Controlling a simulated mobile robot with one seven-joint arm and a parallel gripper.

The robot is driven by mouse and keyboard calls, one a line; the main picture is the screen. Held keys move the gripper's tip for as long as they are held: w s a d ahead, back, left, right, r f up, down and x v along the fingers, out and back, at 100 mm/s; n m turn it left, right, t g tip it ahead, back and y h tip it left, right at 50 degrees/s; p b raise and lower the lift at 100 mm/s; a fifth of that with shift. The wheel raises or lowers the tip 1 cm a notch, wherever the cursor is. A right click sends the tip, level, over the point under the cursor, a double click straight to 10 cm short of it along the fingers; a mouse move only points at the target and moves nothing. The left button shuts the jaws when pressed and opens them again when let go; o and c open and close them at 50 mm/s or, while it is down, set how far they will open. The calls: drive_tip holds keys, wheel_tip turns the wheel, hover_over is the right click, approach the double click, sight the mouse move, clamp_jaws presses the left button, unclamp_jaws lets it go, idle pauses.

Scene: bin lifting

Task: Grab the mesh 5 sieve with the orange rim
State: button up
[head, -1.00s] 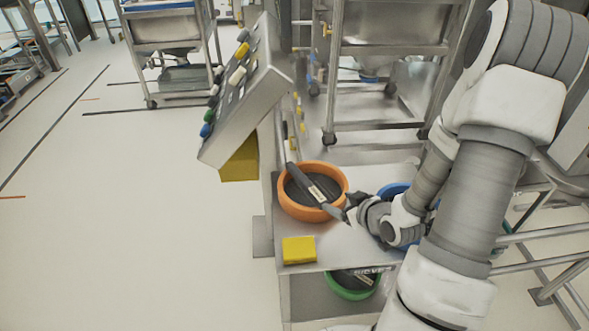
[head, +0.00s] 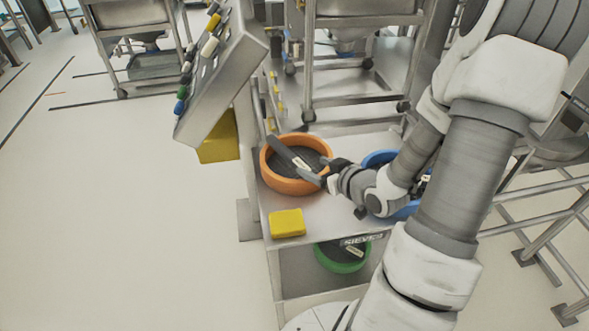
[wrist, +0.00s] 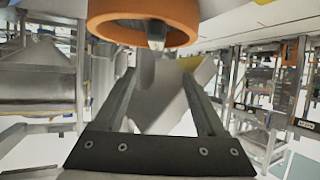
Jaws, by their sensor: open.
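The orange-rimmed sieve (head: 265,172) lies on the metal table shelf, with dark mesh and a small pale label inside. Its number cannot be read. My gripper (head: 297,162) comes from the right, and a long dark finger lies across the sieve in the head view, covering part of the mesh and near rim. In the wrist view the orange rim (wrist: 143,18) is at the top, just beyond the two spread dark fingers of my gripper (wrist: 160,76). The gripper is open, with no rim held between the fingers. Contact with the rim cannot be told.
A blue-rimmed sieve (head: 375,159) sits to the right, partly behind my arm. A green-rimmed sieve (head: 342,266) is on the lower shelf. A yellow block (head: 287,223) lies at the table's front left. A slanted control panel (head: 222,75) stands left of the table. Floor at left is clear.

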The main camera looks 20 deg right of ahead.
sight(292, 156)
drive_tip(key=b+x, duration=0.4)
drive_tip(key=x, duration=0.5)
drive_tip(key=shift+s+f+b, duration=0.1)
drive_tip(key=shift+f+b, duration=0.05)
drive_tip(key=shift+b, duration=0.25)
drive_tip(key=shift+b+x, duration=0.3)
drive_tip(key=shift+x, duration=0.6)
drive_tip(key=b+x, duration=0.1)
drive_tip(key=x, duration=0.2)
drive_tip(key=shift+w+d+f+b, duration=0.15)
drive_tip(key=shift+w+b, duration=0.2)
drive_tip(key=shift+b, duration=0.05)
drive_tip(key=shift+w+f, duration=0.1)
drive_tip(key=shift+w, duration=0.35)
clamp_jaws()
